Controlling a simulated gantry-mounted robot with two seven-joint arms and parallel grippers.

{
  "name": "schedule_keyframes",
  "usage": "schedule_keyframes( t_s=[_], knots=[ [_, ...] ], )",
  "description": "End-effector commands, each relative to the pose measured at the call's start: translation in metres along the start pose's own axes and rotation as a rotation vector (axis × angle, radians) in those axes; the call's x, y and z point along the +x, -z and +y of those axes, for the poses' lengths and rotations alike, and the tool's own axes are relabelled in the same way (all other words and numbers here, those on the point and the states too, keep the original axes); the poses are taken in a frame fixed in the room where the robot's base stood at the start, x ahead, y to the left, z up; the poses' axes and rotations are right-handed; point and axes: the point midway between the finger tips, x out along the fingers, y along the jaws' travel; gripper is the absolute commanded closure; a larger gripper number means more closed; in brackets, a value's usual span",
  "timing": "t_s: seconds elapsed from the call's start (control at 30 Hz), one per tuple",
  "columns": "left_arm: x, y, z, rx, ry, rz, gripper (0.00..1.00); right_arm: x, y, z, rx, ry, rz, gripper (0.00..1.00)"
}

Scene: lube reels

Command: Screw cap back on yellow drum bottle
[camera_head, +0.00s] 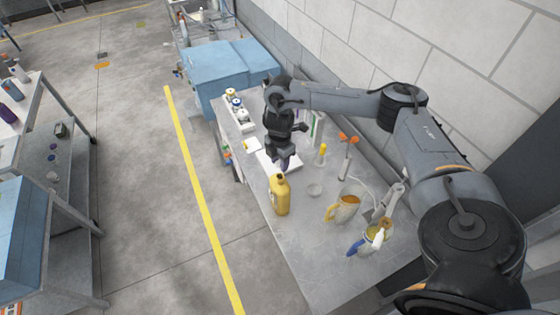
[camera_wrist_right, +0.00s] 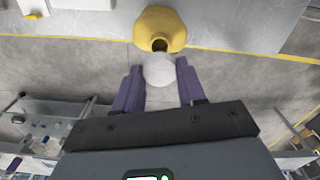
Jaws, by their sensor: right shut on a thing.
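The yellow drum bottle (camera_head: 280,197) stands upright on the grey workbench, and it also shows at the top of the right wrist view (camera_wrist_right: 170,22). Its dark neck opening is uncovered. My right gripper (camera_head: 284,162) points down, just above and behind the bottle's neck. In the wrist view its purple fingers (camera_wrist_right: 160,82) are shut on a round whitish cap (camera_wrist_right: 159,70). The cap appears close to the neck opening and partly overlaps it in that view; I cannot tell whether they touch. My left gripper is not in view.
A tray of small bottles (camera_head: 236,108) is farther back. The front bench area is clear.

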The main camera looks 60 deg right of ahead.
Motion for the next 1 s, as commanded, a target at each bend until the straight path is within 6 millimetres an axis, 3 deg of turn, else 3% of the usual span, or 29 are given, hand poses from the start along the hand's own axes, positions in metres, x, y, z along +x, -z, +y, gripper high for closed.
schedule_keyframes(
  t_s=[0.47,1.0],
  knots=[
    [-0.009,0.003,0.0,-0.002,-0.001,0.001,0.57,-0.002,0.001,0.0,0.0,0.001,0.0,0.88],
    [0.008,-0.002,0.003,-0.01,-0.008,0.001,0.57,0.033,0.0,0.0,0.0,0.001,0.0,0.88]
  ],
)
